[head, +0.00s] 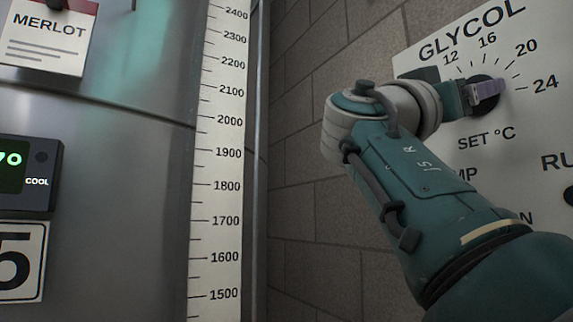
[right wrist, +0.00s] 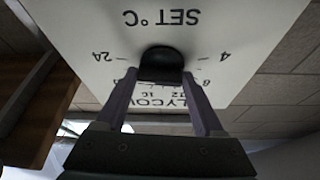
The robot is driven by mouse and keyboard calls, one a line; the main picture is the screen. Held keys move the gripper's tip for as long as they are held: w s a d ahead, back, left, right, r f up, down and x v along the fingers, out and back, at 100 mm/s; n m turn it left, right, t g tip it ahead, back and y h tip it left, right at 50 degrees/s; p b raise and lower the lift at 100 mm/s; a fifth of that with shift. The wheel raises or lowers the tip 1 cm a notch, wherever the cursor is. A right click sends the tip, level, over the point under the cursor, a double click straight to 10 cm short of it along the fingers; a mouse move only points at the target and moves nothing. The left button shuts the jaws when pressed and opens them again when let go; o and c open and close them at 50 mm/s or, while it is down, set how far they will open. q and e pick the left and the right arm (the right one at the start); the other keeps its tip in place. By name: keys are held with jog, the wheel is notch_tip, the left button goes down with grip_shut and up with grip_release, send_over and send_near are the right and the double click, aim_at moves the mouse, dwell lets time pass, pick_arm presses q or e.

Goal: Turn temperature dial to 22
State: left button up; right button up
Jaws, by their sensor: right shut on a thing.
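The temperature dial (head: 484,109) is a black round knob on the white GLYCOL panel (head: 420,62), above "SET °C". In the head view, 12, 16, 20 and 24 show on its scale; the left side is hidden by my arm. My right gripper (head: 485,89) has its purple fingers closed on the knob. In the right wrist view, the knob (right wrist: 162,58) sits between the two fingertips of the gripper (right wrist: 161,75), and the panel appears upside down. The fingers cover the knob's face, so I cannot tell its exact setting. My left gripper is out of view.
A steel tank (head: 120,160) stands at the left with a level strip (head: 218,160), a MERLOT tag (head: 48,38), a COOL display (head: 28,172) and a sign with 5 (head: 18,262). A block wall (head: 310,230) lies behind. A dark knob (head: 569,196) shows at the right edge.

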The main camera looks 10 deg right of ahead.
jog(key=shift+s+d+n+t+y+b, duration=0.1)
jog(key=shift+n+t+y+b, duration=0.3)
jog(key=shift+n, duration=0.9)
jog(key=shift+n+t+y+b, duration=0.1)
jog(key=shift+n+t+b, duration=0.35)
jog(key=shift+n+t, duration=0.65)
jog(key=o, duration=1.4)
